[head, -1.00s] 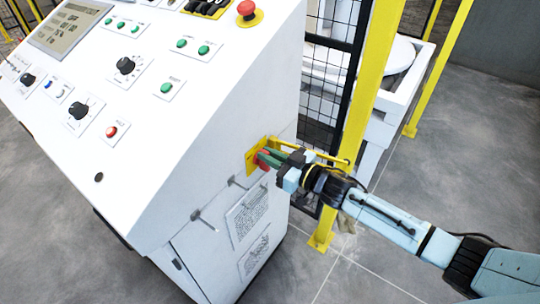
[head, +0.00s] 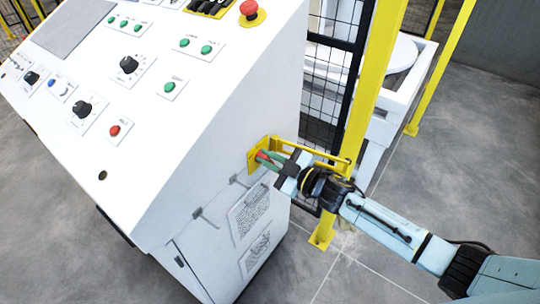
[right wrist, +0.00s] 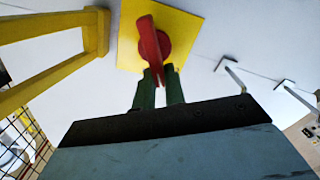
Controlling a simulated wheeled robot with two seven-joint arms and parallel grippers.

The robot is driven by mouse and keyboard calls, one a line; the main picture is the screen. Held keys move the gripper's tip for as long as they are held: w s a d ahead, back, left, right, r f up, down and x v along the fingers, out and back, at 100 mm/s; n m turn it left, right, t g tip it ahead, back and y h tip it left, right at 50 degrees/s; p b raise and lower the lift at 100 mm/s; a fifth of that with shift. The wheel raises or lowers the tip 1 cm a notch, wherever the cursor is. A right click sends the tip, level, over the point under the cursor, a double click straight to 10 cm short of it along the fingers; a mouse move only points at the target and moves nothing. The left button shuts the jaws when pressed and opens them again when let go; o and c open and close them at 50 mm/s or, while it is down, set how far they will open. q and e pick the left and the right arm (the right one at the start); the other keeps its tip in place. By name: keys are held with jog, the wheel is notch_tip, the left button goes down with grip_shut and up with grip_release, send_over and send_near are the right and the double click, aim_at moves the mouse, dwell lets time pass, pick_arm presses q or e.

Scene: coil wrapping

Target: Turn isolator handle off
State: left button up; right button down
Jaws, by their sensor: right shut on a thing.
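The red isolator handle (head: 262,155) sits on a yellow plate (head: 251,163) on the side of the white control cabinet. In the right wrist view, the handle (right wrist: 152,45) stands nearly upright in the picture in front of its yellow plate (right wrist: 187,28). My right gripper (head: 270,159) reaches the handle from the right. Its green fingertips (right wrist: 161,76) are shut on the lower end of the handle, one on each side. The fingers partly hide the handle in the head view. My left gripper is not in view.
A yellow bar (head: 318,152) stands out from the cabinet just above my right gripper. A yellow fence post (head: 362,100) is close behind it. Metal latches (head: 205,217) are on the cabinet side. The cabinet's display (head: 72,28) is blank grey. Open floor lies to the right.

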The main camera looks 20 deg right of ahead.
jog(key=n, duration=0.3)
jog(key=f+n, duration=0.1)
jog(key=shift+s+a+n+b, duration=0.3)
jog(key=shift+a, duration=0.05)
jog(key=n, duration=0.2)
jog(key=n+b, duration=0.1)
jog(key=shift+s+a+f+n, duration=0.1)
jog(key=shift+a+f+n, duration=0.05)
jog(key=shift+f+n, duration=0.25)
jog(key=n, duration=0.1)
jog(key=n+b, duration=0.1)
jog(key=shift+f+n, duration=0.25)
jog(key=shift+n, duration=0.05)
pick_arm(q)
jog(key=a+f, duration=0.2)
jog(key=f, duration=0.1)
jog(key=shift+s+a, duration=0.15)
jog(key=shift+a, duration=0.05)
pick_arm(e)
jog(key=shift+f+n, duration=0.1)
jog(key=shift+n, duration=0.4)
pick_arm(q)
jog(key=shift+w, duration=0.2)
pick_arm(e)
jog(key=c, duration=1.5)
grip_release()
jog(key=shift+o, duration=0.2)
jog(key=shift+s, duration=0.15)
